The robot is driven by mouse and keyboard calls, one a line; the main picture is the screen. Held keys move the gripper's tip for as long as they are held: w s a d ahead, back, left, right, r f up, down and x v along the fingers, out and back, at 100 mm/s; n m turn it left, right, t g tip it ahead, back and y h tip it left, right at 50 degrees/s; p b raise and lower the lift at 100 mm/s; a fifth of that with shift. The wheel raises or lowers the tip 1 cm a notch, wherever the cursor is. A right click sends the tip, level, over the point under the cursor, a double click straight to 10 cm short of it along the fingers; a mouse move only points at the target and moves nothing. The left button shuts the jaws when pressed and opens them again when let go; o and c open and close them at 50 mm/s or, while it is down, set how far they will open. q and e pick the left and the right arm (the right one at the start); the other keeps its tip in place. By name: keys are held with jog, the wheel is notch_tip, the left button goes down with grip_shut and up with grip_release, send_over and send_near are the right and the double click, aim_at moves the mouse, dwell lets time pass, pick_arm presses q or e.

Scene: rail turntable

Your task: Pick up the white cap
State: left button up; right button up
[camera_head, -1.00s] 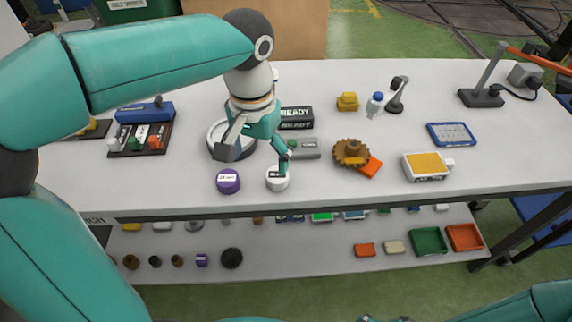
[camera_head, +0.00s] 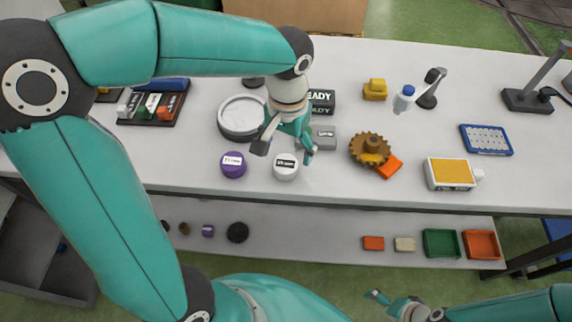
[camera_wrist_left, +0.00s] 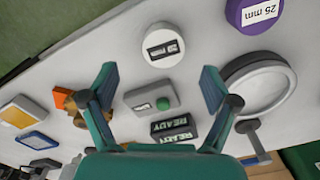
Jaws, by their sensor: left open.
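The white cap (camera_head: 286,171) is a short round cap with a dark label on top. It stands upright on the workbench near the front edge, right of a purple cap (camera_head: 233,165). My left gripper (camera_head: 286,152) is open and empty, its two fingers just behind and above the white cap in the head view. In the left wrist view the white cap (camera_wrist_left: 163,45) lies beyond the open fingertips, between their lines, with no contact visible. My right gripper (camera_head: 388,303) is at the bottom of the head view, partly cut off, below the bench.
A grey box (camera_head: 322,138) and a black READY block (camera_head: 321,102) stand behind. A round grey dish (camera_head: 242,118) is behind left, a brown gear (camera_head: 370,148) to the right. The bench front near the white cap is clear. A lower shelf (camera_head: 310,236) holds small parts.

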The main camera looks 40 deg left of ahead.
aim_at(286, 163)
pick_arm(q)
jog(key=shift+a+f, duration=0.15)
jog(key=shift+f, duration=1.6)
jog(key=shift+a+f, duration=0.1)
jog(key=shift+f, duration=1.65)
jog(key=c, duration=0.9)
